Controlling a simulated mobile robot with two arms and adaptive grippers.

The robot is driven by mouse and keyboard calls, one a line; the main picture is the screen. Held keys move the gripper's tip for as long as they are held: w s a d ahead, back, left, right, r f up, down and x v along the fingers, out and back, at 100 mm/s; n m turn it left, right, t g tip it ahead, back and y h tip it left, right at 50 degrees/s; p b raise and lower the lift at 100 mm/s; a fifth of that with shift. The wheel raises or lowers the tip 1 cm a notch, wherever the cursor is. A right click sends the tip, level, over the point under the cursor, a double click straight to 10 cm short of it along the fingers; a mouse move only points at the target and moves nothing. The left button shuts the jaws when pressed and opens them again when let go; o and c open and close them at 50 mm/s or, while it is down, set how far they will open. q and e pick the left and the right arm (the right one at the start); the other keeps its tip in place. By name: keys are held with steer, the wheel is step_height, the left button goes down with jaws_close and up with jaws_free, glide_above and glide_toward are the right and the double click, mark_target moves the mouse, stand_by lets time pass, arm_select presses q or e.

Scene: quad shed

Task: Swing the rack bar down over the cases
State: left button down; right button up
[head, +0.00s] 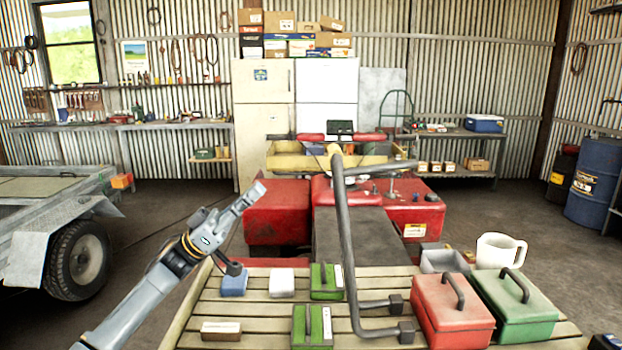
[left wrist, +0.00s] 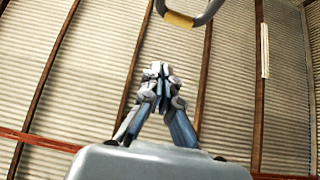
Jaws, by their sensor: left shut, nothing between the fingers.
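The grey rack bar (head: 347,235) stands raised from two dark hinge blocks at the middle right of the slatted rack (head: 255,312). Its top bends right and carries a yellow grip (head: 335,152). The bar's curved end with the yellow grip also shows at the top of the left wrist view (left wrist: 180,18). A red case (head: 455,315) and a green case (head: 518,305) stand right of the hinges. My left gripper (head: 254,192) is shut and empty, left of the bar and apart from it; its closed fingers show in the left wrist view (left wrist: 158,70). My right gripper is not seen.
Small green boxes (head: 326,281), a blue block (head: 234,284) and a white block (head: 282,282) lie on the rack's left. A white mug (head: 497,250) stands behind the green case. The red quad (head: 275,215) is beyond; a trailer (head: 45,225) stands left.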

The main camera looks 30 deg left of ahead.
arm_select(q)
steer(key=w+d+r+p, duration=0.5)
steer(key=w+d, duration=0.1)
steer(key=d, duration=0.3)
steer(key=shift+w+d+r, duration=0.2)
steer(key=shift+w+r, duration=0.1)
steer(key=shift+r, duration=0.1)
stand_by(0.4)
steer(key=shift+p, duration=0.3)
